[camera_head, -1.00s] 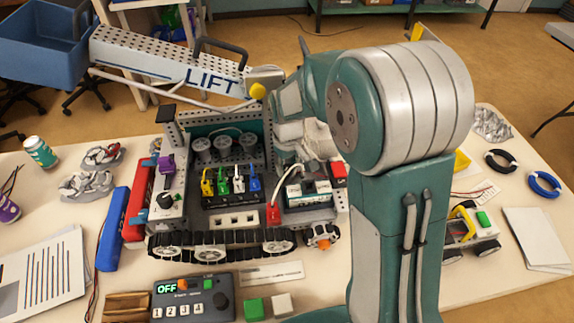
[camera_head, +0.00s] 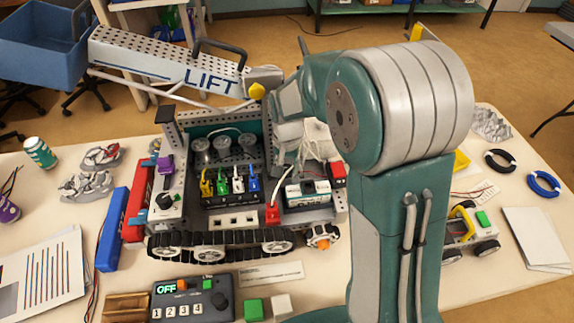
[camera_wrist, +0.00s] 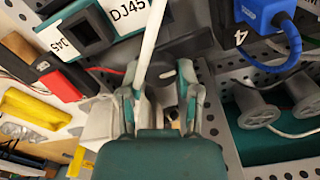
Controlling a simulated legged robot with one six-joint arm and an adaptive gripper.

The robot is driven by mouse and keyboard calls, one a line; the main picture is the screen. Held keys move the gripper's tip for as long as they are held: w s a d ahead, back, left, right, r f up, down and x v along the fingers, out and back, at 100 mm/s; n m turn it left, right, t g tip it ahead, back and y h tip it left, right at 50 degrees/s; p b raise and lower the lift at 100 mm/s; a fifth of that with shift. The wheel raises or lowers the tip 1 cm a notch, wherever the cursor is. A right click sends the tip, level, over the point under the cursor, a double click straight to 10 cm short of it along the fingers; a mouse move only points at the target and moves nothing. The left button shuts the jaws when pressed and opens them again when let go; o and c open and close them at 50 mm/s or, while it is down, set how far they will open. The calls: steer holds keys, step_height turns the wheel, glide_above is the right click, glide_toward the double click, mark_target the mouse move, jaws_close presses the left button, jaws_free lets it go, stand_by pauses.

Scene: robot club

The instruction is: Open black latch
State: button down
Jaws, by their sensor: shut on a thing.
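My gripper (camera_wrist: 160,88) is shut on a dark piece, the black latch (camera_wrist: 186,40), which shows just beyond the fingertips in the wrist view; its outline is partly covered by the fingers and a white cable. In the head view my gripper (camera_head: 284,160) is low over the robot chassis, between the row of coloured plugs and the teal-and-white DJ45 module (camera_head: 308,194). The latch is hidden behind my gripper there. The module also shows at the top left of the wrist view (camera_wrist: 92,30).
Coloured plugs (camera_head: 230,184) and grey spools (camera_head: 222,148) sit left of my gripper. A white cable (camera_wrist: 151,42) runs close by the fingers. A red block (camera_head: 338,170) is at the right. The LIFT arm (camera_head: 170,62) stands behind at left.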

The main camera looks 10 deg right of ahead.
mark_target(286, 167)
steer(key=shift+s+f+m, duration=0.15)
steer(key=shift+f+m, duration=0.05)
steer(key=shift+m, duration=0.2)
steer(key=shift+c, duration=1.5)
jaws_free()
steer(key=shift+a, duration=0.1)
steer(key=shift+r, duration=0.1)
steer(key=shift+r, duration=0.15)
step_height(286, 167, up, 12)
steer(key=shift+w+f, duration=0.2)
steer(key=shift+a, duration=0.1)
